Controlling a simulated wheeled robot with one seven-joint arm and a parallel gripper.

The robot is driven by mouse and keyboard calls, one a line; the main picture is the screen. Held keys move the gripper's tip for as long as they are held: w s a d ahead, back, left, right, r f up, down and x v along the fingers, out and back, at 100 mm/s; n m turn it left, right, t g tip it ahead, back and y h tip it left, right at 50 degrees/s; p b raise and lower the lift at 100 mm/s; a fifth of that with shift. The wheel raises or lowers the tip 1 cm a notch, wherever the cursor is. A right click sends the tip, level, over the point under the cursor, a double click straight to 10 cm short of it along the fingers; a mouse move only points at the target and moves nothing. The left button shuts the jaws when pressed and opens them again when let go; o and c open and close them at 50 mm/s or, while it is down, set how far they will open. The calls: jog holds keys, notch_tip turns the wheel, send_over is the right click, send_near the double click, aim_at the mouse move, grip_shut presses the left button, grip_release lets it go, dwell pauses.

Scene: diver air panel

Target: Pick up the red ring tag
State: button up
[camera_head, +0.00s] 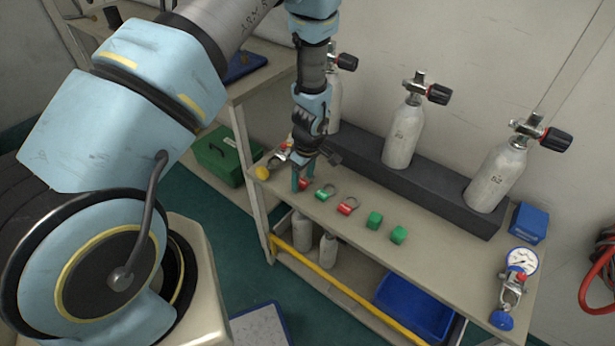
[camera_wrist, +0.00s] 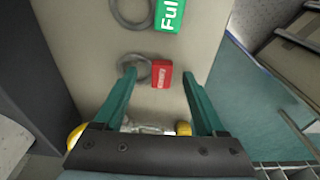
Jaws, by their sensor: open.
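In the wrist view a red tag (camera_wrist: 162,73) with white lettering lies on the bench top, its grey wire ring (camera_wrist: 135,68) to its left. My gripper (camera_wrist: 157,74) is open and empty, its two teal fingers appearing on either side of the tag and ring. I cannot tell how far the fingertips are above the bench. In the head view my gripper (camera_head: 302,180) points down at the bench's left end, partly hiding this red tag (camera_head: 304,184). A second red tag (camera_head: 346,208) with a ring lies farther right.
A green "Full" tag (camera_wrist: 170,14) with a ring lies beside the red one. Green blocks (camera_head: 374,220) lie farther right. A regulator with a yellow cap (camera_head: 262,173) is left of my gripper. White cylinders (camera_head: 403,135) stand in a dark rack (camera_head: 428,184) behind.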

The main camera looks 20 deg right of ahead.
grip_shut()
dwell(0.6)
